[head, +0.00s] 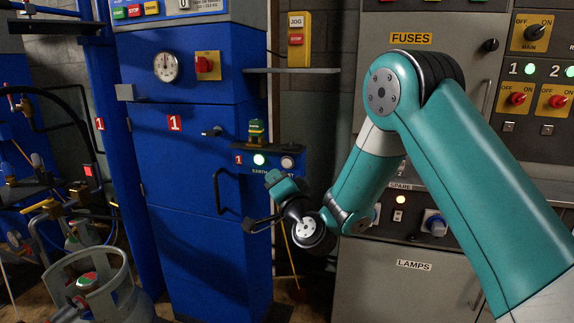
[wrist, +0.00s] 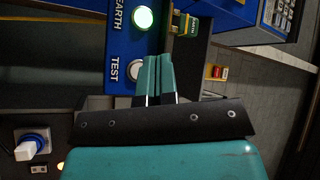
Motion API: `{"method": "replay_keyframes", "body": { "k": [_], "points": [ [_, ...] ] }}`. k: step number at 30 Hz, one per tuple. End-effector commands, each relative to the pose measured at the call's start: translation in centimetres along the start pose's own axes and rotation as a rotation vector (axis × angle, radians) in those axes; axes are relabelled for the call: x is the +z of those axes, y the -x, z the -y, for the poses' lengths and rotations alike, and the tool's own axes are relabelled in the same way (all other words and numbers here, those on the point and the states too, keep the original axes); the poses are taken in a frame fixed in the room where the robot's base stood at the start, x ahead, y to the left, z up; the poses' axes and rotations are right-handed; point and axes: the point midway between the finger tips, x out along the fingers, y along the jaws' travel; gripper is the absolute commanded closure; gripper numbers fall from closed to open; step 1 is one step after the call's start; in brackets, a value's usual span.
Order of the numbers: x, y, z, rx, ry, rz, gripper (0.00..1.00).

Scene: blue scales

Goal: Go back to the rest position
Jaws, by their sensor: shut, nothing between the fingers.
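My teal arm reaches in from the right in the head view and bends down at a raised elbow. In the wrist view the two teal-tipped fingers (wrist: 159,76) of my gripper lie side by side, shut and empty. The green EARTH lamp (wrist: 144,18) and the white TEST lamp (wrist: 138,70) show beyond the fingertips. I cannot tell the exact gap to the panel.
A small green and yellow block (head: 256,132) stands on the lamp panel. A grey shelf (head: 292,70) juts out above. The grey fuse cabinet (head: 392,285) is behind my arm. A gas cylinder (head: 88,290) stands at lower left.

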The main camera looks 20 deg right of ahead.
Motion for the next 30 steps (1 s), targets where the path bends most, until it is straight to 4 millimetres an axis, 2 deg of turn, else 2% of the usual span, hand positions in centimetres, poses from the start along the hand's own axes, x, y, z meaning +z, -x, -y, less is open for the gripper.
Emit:
{"method": "replay_keyframes", "body": {
  "k": [17,20,23,26,29,30],
  "points": [
    [0.1,0.0,0.2,-0.002,0.002,0.01,1.0],
    [0.8,0.1,1.7,-0.012,0.024,0.083,1.0],
    [2.6,0.9,4.5,-0.026,0.076,0.246,1.0],
    [4.7,3.2,7.8,-0.037,0.161,0.469,1.0],
    [6.6,6.9,10.3,-0.035,0.262,0.702,1.0],
    [7.1,8.7,11.0,-0.029,0.304,0.794,1.0]
  ]
}}
